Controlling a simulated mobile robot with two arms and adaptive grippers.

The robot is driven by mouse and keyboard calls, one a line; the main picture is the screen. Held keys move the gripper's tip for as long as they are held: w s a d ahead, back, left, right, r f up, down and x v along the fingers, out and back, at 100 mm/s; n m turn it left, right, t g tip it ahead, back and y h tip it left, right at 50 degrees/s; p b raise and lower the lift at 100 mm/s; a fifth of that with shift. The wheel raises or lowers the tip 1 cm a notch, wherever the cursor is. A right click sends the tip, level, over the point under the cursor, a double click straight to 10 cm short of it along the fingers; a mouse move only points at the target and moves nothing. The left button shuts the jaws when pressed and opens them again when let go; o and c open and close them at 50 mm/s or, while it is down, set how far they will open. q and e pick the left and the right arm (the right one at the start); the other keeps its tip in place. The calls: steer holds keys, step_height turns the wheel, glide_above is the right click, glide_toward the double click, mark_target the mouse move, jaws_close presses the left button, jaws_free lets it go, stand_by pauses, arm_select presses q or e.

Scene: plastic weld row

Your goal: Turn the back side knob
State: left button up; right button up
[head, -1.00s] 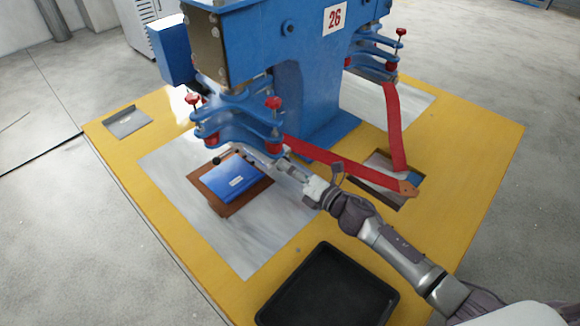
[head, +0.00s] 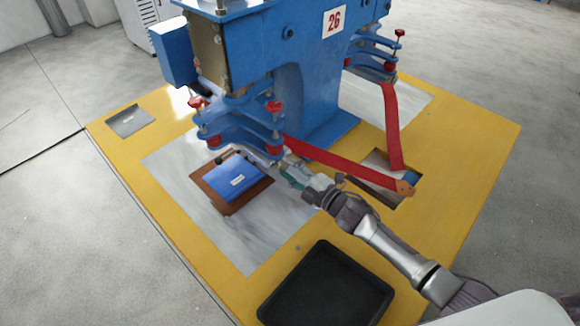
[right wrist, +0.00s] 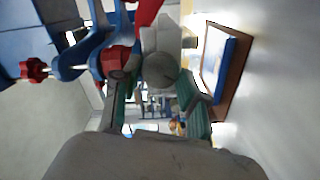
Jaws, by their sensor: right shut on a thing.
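The blue press (head: 312,90) marked 26 stands on a yellow table, with red knobs on its clamp brackets; one red knob (head: 275,107) is above my right gripper. My right gripper (head: 284,168) is at the right side of the front lower bracket (head: 240,130). In the right wrist view its green-padded fingers (right wrist: 155,92) are shut on a grey rounded knob (right wrist: 160,70). Its own fingers mostly hide this knob in the head view. A red knob (right wrist: 116,62) sits just left of the fingers. My left gripper is not in view.
A blue piece (head: 236,178) lies on a brown board on the front metal plate (head: 240,245). A red strap (head: 340,166) runs just behind my right gripper. A black tray (head: 325,290) stands at the front edge of the yellow table (head: 470,150).

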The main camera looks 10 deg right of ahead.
steer(key=m+p, duration=0.1)
steer(key=m, duration=0.4)
steer(key=shift+m, duration=0.3)
steer(key=shift+m+p, duration=0.55)
steer(key=shift+m, duration=1.55)
steer(key=shift+f, duration=0.1)
steer(key=o, duration=1.1)
steer(key=v, duration=1.2)
